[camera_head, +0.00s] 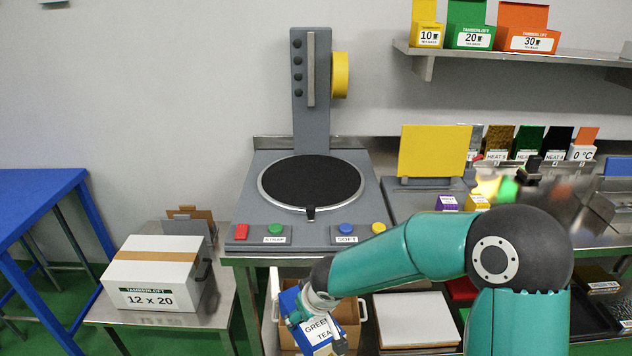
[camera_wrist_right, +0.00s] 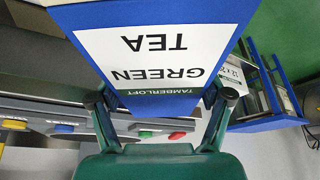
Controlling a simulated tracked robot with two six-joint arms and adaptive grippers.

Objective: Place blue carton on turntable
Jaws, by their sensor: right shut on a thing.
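The blue carton (camera_head: 290,302) has a white label reading "GREEN TEA". My right gripper (camera_head: 318,308) is shut on the blue carton. In the right wrist view the carton (camera_wrist_right: 215,25) fills the upper middle, with the fingers of my gripper (camera_wrist_right: 162,98) on both sides and its label upside down. The turntable (camera_head: 310,182) is a black disc with a pale rim on the grey machine, above and behind the carton. It is empty. My left gripper is not in view.
The machine's front panel carries red, green, blue and yellow buttons (camera_head: 346,229). A column with a yellow roll (camera_head: 340,75) stands behind the turntable. A white "12 x 20" box (camera_head: 155,272) sits on a side table at left.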

